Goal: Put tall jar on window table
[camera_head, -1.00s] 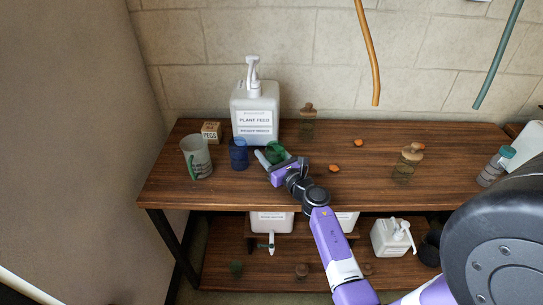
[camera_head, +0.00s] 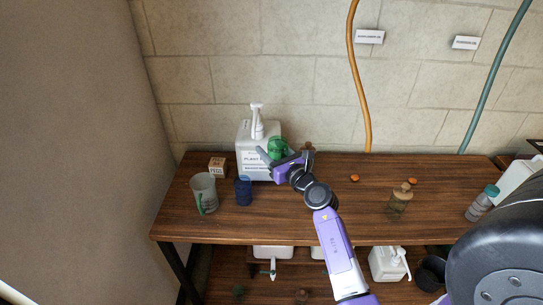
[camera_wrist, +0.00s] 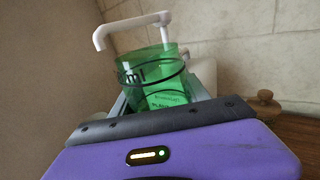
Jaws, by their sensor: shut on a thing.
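My gripper (camera_head: 283,157) is shut on a clear green cup (camera_head: 278,147) with dark markings. It holds the cup in front of the white pump bottle, above the wooden table. In the wrist view the green cup (camera_wrist: 150,80) sits between the jaws, with the pump bottle seen through it. A corked glass jar (camera_head: 398,204) stands on the right part of the table. Another corked jar (camera_head: 308,147) is mostly hidden behind my gripper; its stopper (camera_wrist: 265,97) shows in the wrist view. I cannot tell which is the tall jar. No window is in view.
Orange bits lie near the back. Hoses hang by the wall. The table's front middle is clear.

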